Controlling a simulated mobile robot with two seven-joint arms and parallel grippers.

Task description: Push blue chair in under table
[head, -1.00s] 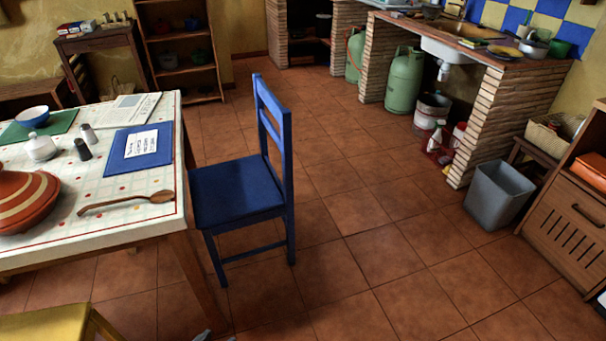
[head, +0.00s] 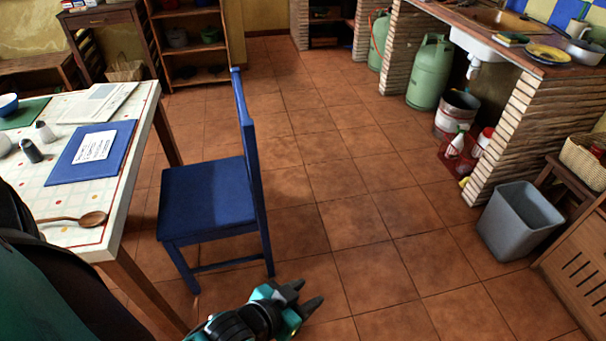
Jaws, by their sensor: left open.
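The blue chair (head: 208,198) stands on the tiled floor at the right side of the table (head: 122,185). Its backrest (head: 247,150) is on the side away from the table, and its seat front is close to the table's edge. My left gripper (head: 305,299) is in front of the chair, low in the picture, just right of the chair's near legs. Its two dark fingers are apart with nothing between them, and they point right. My right gripper is not in view.
A wooden spoon (head: 80,219) and a blue folder (head: 92,153) lie on the table. A grey bin (head: 519,222), a brick counter (head: 515,120) and a green gas bottle (head: 430,72) stand at the right. The floor right of the chair is clear.

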